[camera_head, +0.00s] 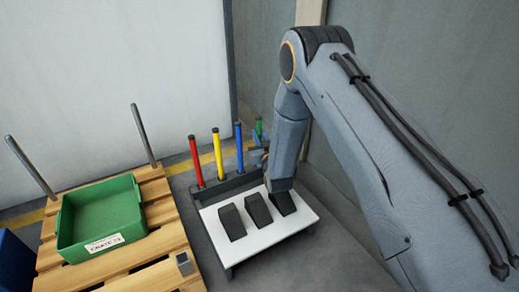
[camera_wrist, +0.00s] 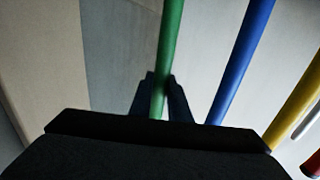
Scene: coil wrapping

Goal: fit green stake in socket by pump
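The green stake (camera_head: 258,128) stands upright at the right end of a dark rack (camera_head: 228,186), beside the blue stake. My gripper (camera_head: 261,156) is low at the green stake, partly hidden behind my arm. In the wrist view the green stake (camera_wrist: 169,45) passes between the two dark fingers (camera_wrist: 160,98). The gap is narrow, and I cannot tell whether the fingers press on it. The stake's lower end is hidden. I see no pump and cannot make out a socket.
Blue (camera_head: 239,148), yellow (camera_head: 218,155) and red (camera_head: 196,162) stakes stand left of the green one. A white table (camera_head: 262,240) with dark wedge blocks is in front. A wooden pallet (camera_head: 178,215) with metal posts (camera_head: 143,134) and a green crate (camera_head: 104,217) lies left. Walls stand behind.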

